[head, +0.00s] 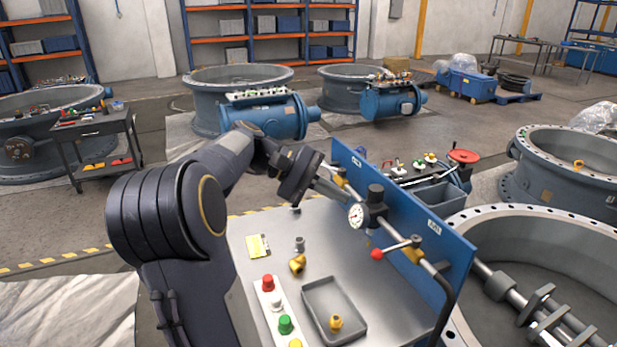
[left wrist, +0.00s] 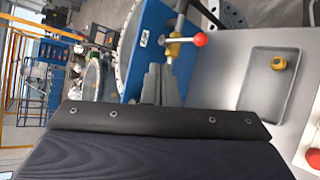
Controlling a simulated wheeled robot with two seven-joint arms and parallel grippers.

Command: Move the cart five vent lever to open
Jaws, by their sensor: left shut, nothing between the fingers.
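A blue panel (head: 440,250) stands along the right edge of a metal cart top (head: 262,225). A pipe with a round gauge (head: 356,216) runs along it. A lever with a red ball knob (head: 377,254) sticks out to the left from a yellow valve (head: 412,253). The knob also shows in the left wrist view (left wrist: 200,39), with the yellow valve (left wrist: 173,48) beside it. My left gripper (head: 335,192) is shut and empty, near the panel's far end, apart from the red knob. In the left wrist view its fingers (left wrist: 160,84) point toward the valve. Small labels are hard to read.
On the cart top lie a grey tray (head: 358,327) with a yellow fitting (head: 336,322), a button strip (head: 270,312), a yellow note (head: 257,246) and loose fittings (head: 298,263). A large flanged ring (head: 540,222) stands at right. Other carts and rings stand behind.

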